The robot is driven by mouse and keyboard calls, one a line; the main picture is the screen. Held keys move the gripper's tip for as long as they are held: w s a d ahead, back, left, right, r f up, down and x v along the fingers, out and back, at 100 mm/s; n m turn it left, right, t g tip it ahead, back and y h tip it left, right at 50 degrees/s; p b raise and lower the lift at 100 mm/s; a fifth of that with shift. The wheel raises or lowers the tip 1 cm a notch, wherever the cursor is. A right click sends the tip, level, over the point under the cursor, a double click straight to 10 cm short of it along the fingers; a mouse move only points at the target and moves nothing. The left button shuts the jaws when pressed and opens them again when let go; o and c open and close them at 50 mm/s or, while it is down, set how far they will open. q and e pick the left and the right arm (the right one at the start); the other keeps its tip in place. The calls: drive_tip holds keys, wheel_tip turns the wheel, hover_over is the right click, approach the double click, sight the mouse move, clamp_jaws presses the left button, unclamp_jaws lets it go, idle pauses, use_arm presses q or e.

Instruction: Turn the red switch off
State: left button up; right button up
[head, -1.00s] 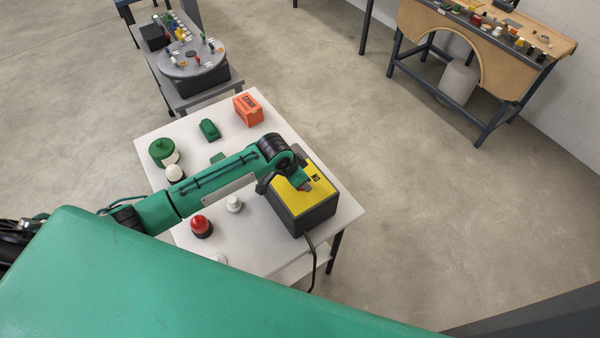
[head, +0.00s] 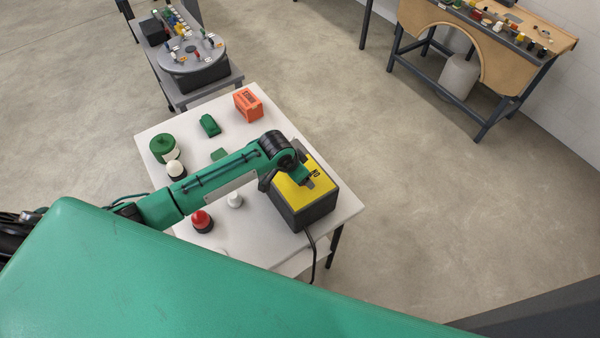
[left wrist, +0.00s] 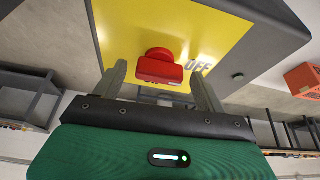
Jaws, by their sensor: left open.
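The red switch (left wrist: 160,66) is on the yellow top of a dark grey box, beside the printed word OFF, in the left wrist view. In the head view the box's yellow top (head: 291,193) shows at the right of the white table, but my arm hides the switch. My left gripper (left wrist: 160,78) is open, with one finger on each side of the switch's red handle. I cannot tell whether the fingers touch it. The gripper also shows over the box in the head view (head: 306,182). My right gripper is not in view.
The white table (head: 262,235) also carries an orange box (head: 248,105), a green block (head: 210,125), a green-topped jar (head: 163,148), a red-topped piece (head: 202,221) and white pieces. A cable hangs from the switch box. Other workbenches stand farther back.

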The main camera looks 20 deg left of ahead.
use_arm(q)
drive_tip(key=shift+r, duration=0.15)
drive_tip(key=shift+s+a+r, duration=0.1)
drive_tip(key=shift+s+r, duration=0.05)
drive_tip(key=shift+r, duration=0.15)
drive_tip(key=b+v, duration=0.4)
drive_tip(key=v, duration=0.9)
drive_tip(key=shift+f, duration=0.1)
